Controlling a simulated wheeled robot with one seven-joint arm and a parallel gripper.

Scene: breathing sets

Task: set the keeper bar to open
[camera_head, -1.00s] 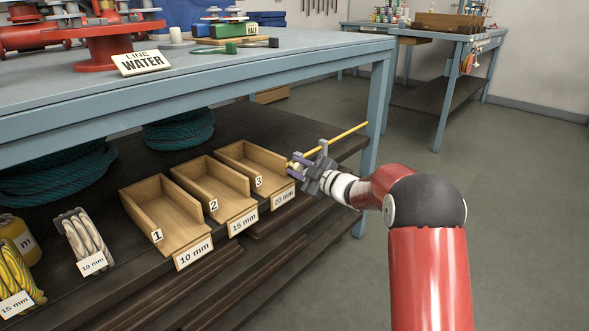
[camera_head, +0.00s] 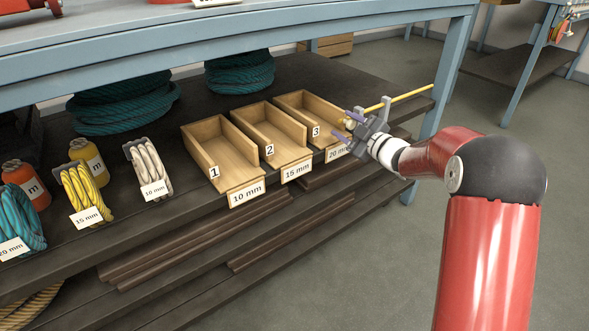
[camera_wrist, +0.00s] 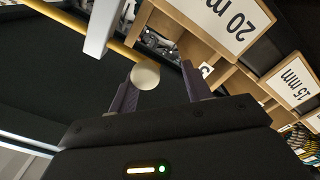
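The keeper bar appears to be the yellow rod (camera_head: 408,95) along the right end of the lower shelf, beside tray 3. It also shows in the wrist view (camera_wrist: 66,16), at upper left. A cream ball knob (camera_wrist: 145,76) is at the near side of the bar; how it joins the bar is unclear. A pale grey upright piece (camera_wrist: 103,27) stands by the bar, and it shows in the head view (camera_head: 386,104). My gripper (camera_head: 343,124) is at the knob. In the wrist view its purple fingers (camera_wrist: 160,92) are apart, with the knob between them, nearer the left finger.
Wooden trays 1 (camera_head: 225,155), 2 (camera_head: 275,140) and 3 (camera_head: 312,113) stand on the dark shelf (camera_head: 130,225), left of my gripper. A blue-grey table leg (camera_head: 448,85) rises behind my arm. Open floor is at right.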

